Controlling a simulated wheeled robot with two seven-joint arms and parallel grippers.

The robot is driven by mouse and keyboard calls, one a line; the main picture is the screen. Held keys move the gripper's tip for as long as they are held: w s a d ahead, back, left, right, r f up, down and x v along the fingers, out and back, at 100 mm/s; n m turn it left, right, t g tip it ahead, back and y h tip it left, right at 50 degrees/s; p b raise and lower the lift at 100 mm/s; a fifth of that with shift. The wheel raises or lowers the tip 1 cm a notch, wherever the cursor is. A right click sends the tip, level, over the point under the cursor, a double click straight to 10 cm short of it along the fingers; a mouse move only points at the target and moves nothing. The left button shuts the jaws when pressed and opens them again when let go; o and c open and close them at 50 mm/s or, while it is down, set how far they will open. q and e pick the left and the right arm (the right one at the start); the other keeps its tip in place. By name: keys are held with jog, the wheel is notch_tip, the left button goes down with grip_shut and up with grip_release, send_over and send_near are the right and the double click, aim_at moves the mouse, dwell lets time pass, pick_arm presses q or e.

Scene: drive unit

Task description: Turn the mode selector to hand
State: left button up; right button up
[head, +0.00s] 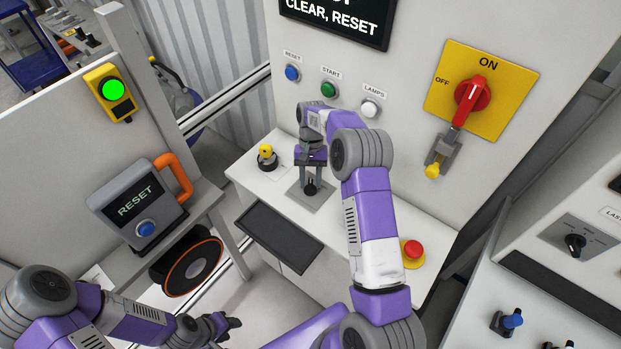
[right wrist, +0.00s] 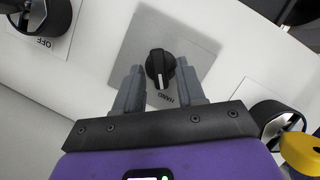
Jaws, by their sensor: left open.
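The mode selector is a black knob (head: 310,188) on a grey square plate on the white console top. In the right wrist view the knob (right wrist: 160,66) has a pale mark on its lower end, close to the upside-down HAND label (right wrist: 165,97). Other plate labels are not visible. My right gripper (head: 312,180) points down over the knob. Its two fingers (right wrist: 158,72) stand apart on either side of the knob, with a gap showing on both sides. My left gripper (head: 232,323) is open and empty, low in the head view, away from the console.
A yellow-topped control (head: 266,151) stands left of the selector plate, and a red stop button (head: 413,249) right of it. A black tray (head: 278,238) juts from the console front. The red ON/OFF switch (head: 472,93) is on the panel behind.

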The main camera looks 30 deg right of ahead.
jog(key=v, duration=0.7)
jog(key=shift+r, duration=0.25)
jog(key=shift+w, duration=0.1)
dwell(0.4)
